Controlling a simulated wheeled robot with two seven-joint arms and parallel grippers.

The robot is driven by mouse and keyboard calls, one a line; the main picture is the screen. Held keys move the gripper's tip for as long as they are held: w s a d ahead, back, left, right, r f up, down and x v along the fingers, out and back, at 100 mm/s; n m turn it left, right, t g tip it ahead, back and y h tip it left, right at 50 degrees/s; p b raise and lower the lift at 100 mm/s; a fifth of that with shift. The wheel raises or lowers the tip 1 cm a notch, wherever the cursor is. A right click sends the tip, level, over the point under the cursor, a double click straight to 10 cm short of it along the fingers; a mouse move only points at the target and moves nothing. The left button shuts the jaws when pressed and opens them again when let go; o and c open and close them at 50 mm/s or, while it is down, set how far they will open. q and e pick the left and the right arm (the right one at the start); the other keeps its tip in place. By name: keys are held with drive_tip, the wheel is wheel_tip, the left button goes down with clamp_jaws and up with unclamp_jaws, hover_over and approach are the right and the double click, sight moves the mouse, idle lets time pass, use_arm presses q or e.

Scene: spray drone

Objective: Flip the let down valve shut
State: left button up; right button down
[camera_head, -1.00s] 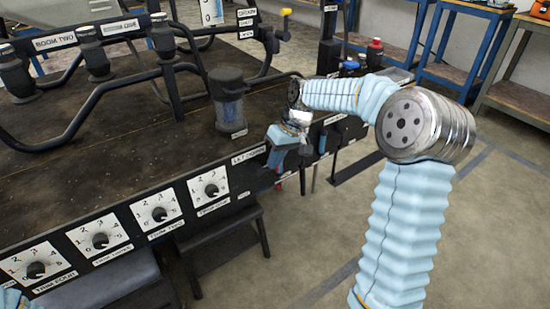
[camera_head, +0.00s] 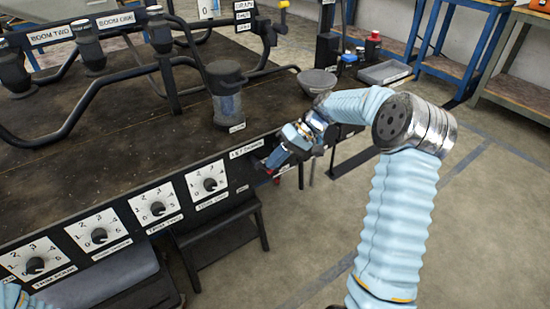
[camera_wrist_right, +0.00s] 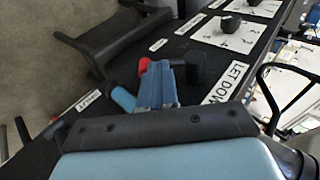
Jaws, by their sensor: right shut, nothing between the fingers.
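The let down valve shows in the right wrist view as a black body (camera_wrist_right: 196,66) with a red-tipped lever (camera_wrist_right: 146,64), next to the "LET DOWN" label (camera_wrist_right: 226,82) on the black front panel. In the head view the label (camera_head: 246,148) is at the bench's front edge, and the valve is mostly hidden by my gripper. My right gripper (camera_head: 272,163) is shut and empty at the valve. Its blue fingers (camera_wrist_right: 158,84) lie beside the lever and cover part of it. I cannot tell whether they touch. My left gripper is not in view.
A blue-tipped handle (camera_wrist_right: 123,98) sits close to my right fingers. Several dials, including one (camera_head: 207,184), line the front panel. A jar (camera_head: 226,100) and a grey bowl (camera_head: 317,82) stand on the bench. A black stool (camera_head: 225,235) is below; the floor at right is clear.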

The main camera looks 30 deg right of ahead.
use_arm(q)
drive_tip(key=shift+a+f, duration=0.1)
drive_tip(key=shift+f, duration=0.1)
use_arm(e)
drive_tip(key=shift+f, duration=0.3)
idle(0.3)
